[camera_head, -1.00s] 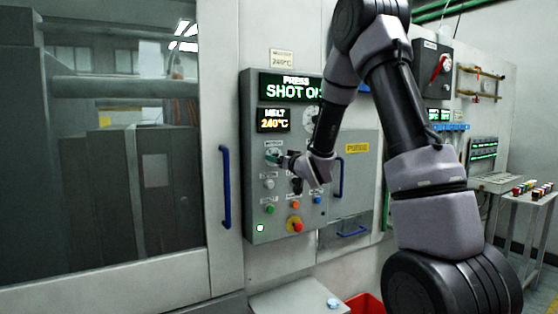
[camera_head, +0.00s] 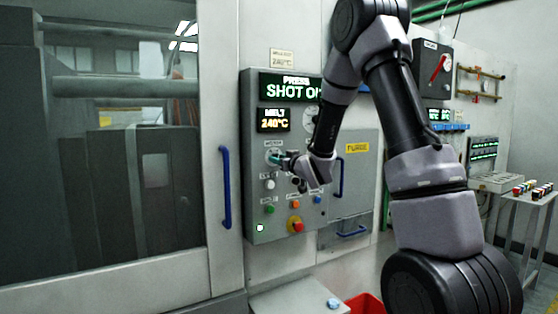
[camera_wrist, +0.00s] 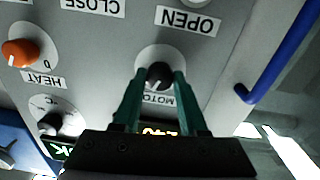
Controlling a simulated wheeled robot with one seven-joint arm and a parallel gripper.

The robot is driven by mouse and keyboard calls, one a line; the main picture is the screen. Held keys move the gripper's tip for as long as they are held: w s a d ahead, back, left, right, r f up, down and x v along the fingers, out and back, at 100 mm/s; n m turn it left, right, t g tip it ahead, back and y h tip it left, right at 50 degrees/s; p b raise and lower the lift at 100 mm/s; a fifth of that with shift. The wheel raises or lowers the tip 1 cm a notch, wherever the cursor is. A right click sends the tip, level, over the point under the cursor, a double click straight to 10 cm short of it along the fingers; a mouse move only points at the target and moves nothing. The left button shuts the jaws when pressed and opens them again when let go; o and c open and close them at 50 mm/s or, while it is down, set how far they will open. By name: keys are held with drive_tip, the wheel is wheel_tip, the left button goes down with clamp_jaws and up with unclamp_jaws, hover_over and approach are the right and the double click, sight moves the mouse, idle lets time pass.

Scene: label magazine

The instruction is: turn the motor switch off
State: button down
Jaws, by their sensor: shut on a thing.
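The motor switch (camera_wrist: 160,74) is a black round knob with a white pointer line on a pale disc, beside a partly covered label reading "MOTO". The picture in the wrist view is upside down. My gripper (camera_wrist: 158,80) has its two green fingers on either side of the knob, shut on it. The pointer line slants toward the lower left in that view. In the head view my gripper (camera_head: 278,158) is at the upper left of the grey control panel (camera_head: 250,190), and the fingers mostly hide the switch.
An orange heat knob (camera_wrist: 20,52) and a dial knob (camera_wrist: 50,123) sit beside the switch. Below on the panel are several buttons and a red emergency stop (camera_head: 296,225). Blue handles (camera_head: 225,188) stand out on the doors. A red bin (camera_head: 365,303) is on the floor.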

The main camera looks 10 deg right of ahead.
drive_tip(key=n, duration=1.1)
drive_tip(key=shift+f, duration=0.1)
drive_tip(key=shift+n, duration=0.4)
drive_tip(key=shift+c, duration=2.2)
unclamp_jaws()
drive_tip(key=v, duration=1)
drive_tip(key=shift+s+d, duration=0.25)
drive_tip(key=shift+s, duration=0.1)
